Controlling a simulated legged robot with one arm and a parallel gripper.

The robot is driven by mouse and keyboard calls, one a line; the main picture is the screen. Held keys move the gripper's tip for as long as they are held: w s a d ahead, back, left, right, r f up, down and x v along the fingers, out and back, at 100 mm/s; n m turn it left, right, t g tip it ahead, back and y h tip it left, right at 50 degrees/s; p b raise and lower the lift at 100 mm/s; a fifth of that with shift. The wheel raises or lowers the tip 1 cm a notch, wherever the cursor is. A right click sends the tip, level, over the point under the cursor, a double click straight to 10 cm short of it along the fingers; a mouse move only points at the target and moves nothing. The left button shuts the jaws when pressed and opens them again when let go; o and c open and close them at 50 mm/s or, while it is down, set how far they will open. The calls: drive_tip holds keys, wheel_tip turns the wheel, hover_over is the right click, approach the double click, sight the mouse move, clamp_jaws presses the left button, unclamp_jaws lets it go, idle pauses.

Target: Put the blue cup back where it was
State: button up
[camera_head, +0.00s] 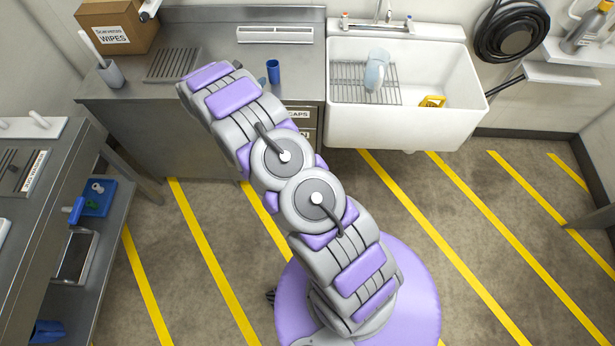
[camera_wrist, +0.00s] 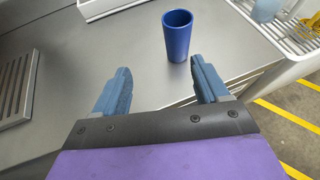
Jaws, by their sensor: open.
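The blue cup (camera_head: 273,71) stands upright on the steel counter (camera_head: 215,50), near the counter's right end beside the sink. In the wrist view the blue cup (camera_wrist: 177,36) is upright with its open top visible, and it looks empty. My gripper (camera_wrist: 160,82) is open, its two blue-grey fingers apart with nothing between them. The cup is beyond the fingertips, in line with the right part of the gap and close to the right finger; it appears apart from both.
A white sink (camera_head: 430,115) with a rack (camera_head: 350,80), a light-blue pitcher (camera_head: 376,70) and a yellow item (camera_head: 432,101) adjoins the counter on the right. A wipes box (camera_head: 115,27), a grey holder (camera_head: 111,74) and a slotted drain (camera_head: 172,64) are at left. The counter's middle is clear.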

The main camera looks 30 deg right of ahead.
drive_tip(key=w+a+r+n+t+y, duration=0.1)
drive_tip(key=a+r+n+t+y, duration=0.2)
drive_tip(key=a+r+n+y, duration=0.7)
drive_tip(key=s+a+r+n+g+y, duration=0.1)
drive_tip(key=s+a+r+n+g, duration=0.1)
drive_tip(key=s+a+r+n, duration=0.6)
drive_tip(key=s+a+r+n+g+y, duration=0.1)
drive_tip(key=s+r+n+g, duration=0.2)
drive_tip(key=s+n, duration=0.85)
drive_tip(key=s+r+n+g+y, duration=0.1)
drive_tip(key=s+r+n+g, duration=0.2)
drive_tip(key=s+n, duration=0.85)
drive_tip(key=s+d+n+g+h, duration=0.1)
drive_tip(key=s+d+n+g, duration=0.1)
drive_tip(key=s, duration=1.2)
drive_tip(key=s+d+n+g+h, duration=0.1)
drive_tip(key=s+d, duration=0.4)
drive_tip(key=s, duration=0.9)
drive_tip(key=shift+n+g+h, duration=0.3)
drive_tip(key=shift+n+g, duration=0.5)
drive_tip(key=shift+g, duration=0.2)
drive_tip(key=shift+d+r, duration=0.1)
